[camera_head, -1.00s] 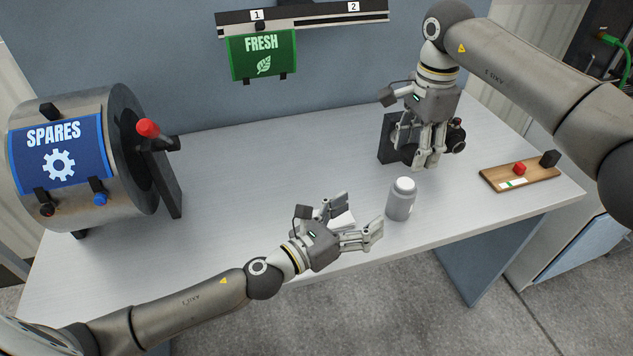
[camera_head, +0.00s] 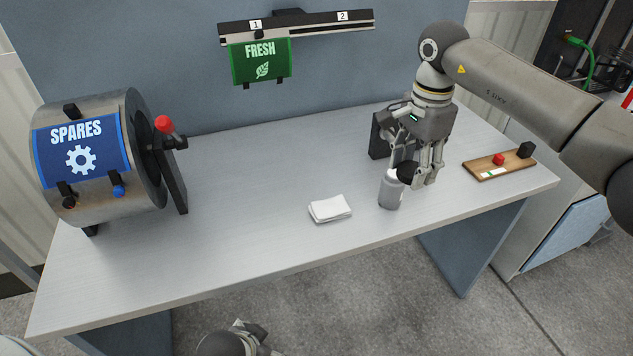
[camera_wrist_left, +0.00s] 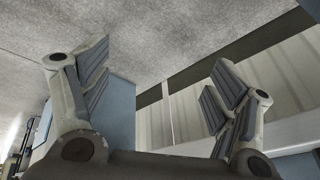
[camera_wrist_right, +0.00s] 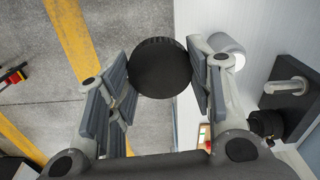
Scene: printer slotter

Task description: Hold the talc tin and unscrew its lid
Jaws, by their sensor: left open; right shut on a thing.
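The grey talc tin (camera_head: 390,193) stands upright near the table's front edge, its pale top partly hidden. My right gripper (camera_head: 412,172) is above and right of it, shut on a round black ridged piece (camera_wrist_right: 160,68). In the head view this black piece overlaps the tin's top; I cannot tell if they touch. In the right wrist view the tin (camera_wrist_right: 226,44) shows beside the fingers, outside their grip. My left gripper (camera_wrist_left: 160,95) is open and empty, below and in front of the table; only part of it shows in the head view.
White sheets (camera_head: 330,208) lie left of the tin. A black bracket (camera_head: 380,140) stands behind the right gripper. A wooden board (camera_head: 488,170) with a red and a black block lies at right. The SPARES drum (camera_head: 82,160) fills the left end.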

